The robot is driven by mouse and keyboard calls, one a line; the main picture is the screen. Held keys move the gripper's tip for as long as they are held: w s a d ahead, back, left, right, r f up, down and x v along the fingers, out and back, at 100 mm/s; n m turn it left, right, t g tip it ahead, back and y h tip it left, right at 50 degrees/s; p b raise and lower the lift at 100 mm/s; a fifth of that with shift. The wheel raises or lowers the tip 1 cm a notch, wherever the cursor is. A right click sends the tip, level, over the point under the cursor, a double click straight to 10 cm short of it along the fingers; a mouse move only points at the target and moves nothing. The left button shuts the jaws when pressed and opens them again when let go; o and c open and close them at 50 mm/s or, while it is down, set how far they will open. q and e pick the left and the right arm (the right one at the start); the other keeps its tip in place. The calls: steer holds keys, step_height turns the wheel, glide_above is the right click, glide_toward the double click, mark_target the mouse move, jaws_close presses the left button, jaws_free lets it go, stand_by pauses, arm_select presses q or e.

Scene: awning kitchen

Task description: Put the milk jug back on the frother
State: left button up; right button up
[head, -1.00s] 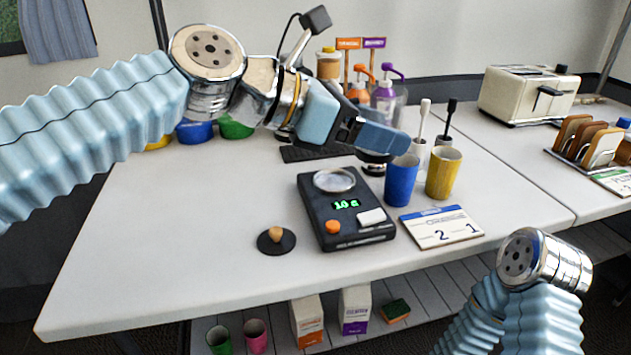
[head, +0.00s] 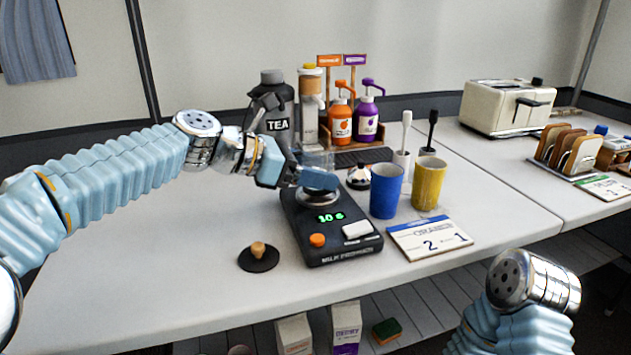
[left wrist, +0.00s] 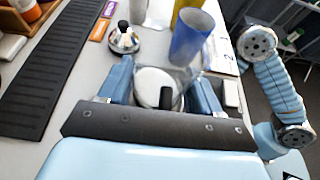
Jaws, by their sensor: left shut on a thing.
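The milk frother (head: 345,240) is a black box with a green "10 s" display, an orange knob and a white switch, standing on the table. My left gripper (head: 318,180) is directly over its round plate (head: 320,198). The gripper is shut on the clear milk jug (head: 318,158), which is partly hidden behind the fingers. In the left wrist view the jug (left wrist: 158,82) has white milk inside and its dark handle between the two fingers. The jug looks upright at the plate; I cannot tell whether it touches. My right gripper is out of view.
A blue cup (head: 386,190) and a yellow cup (head: 429,184) stand right of the frother. A black lid with a wooden knob (head: 258,258) lies front left. A tea flask (head: 273,105) and pump bottles (head: 341,120) stand behind. The table's left side is clear.

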arm_select(q)
steer(key=shift+f, duration=0.6)
steer(key=shift+f, duration=0.15)
steer(key=o, duration=1.2)
steer(key=shift+f, duration=0.1)
steer(key=shift+r, duration=0.3)
steer(key=p+v, duration=0.1)
steer(key=v, duration=1.1)
